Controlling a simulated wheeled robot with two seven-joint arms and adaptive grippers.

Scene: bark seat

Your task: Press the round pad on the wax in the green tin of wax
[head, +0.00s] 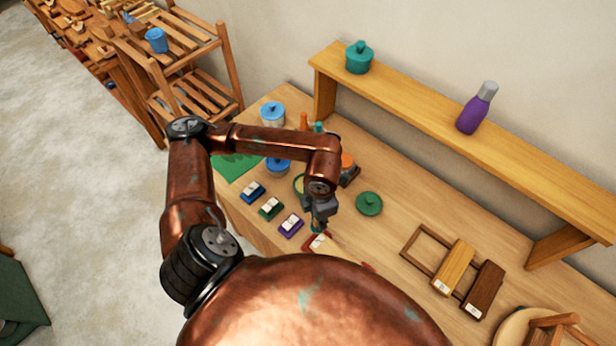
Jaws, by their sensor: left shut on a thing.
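My left gripper (319,212) points down over the front part of the bench. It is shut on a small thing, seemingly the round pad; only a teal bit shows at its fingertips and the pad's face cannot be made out. A green rim (298,184), seemingly of the open green tin of wax, shows just left of the gripper, partly hidden by my arm; the wax cannot be made out. A green knobbed lid (369,203) lies on the bench to the right. My right gripper is not in view.
Blue (252,192), green (270,208), purple (291,225) and red (318,243) labelled blocks line the front edge. An orange-topped thing (348,162) stands behind the gripper. A raised shelf (420,100) runs along the wall. Bench right of the lid is clear up to a wooden frame (424,246).

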